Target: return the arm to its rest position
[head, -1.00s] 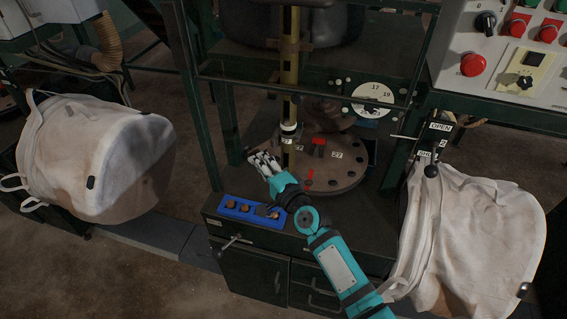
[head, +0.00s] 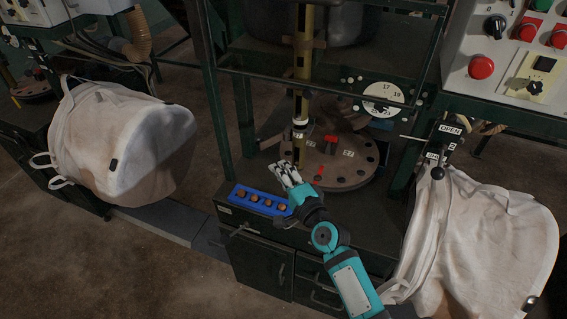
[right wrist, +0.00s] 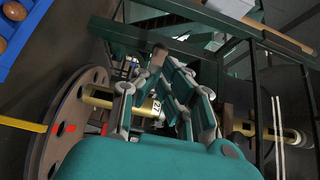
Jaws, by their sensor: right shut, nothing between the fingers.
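My right gripper (head: 285,174) is in the middle of the head view, at the front of the round disc. Its fingers are together and hold nothing. In the right wrist view my right gripper (right wrist: 155,95) points toward a yellow post with a numbered label. My right arm comes in from the bottom right of the head view, over the front of the cabinet. My left gripper is not in view.
A round disc with holes (head: 350,176) and a yellow post (head: 302,90) stand just beyond my gripper. A blue tray (head: 240,194) with several round brown pieces is beside it. White bags hang left (head: 130,150) and right (head: 490,240). A control panel (head: 500,50) is at upper right.

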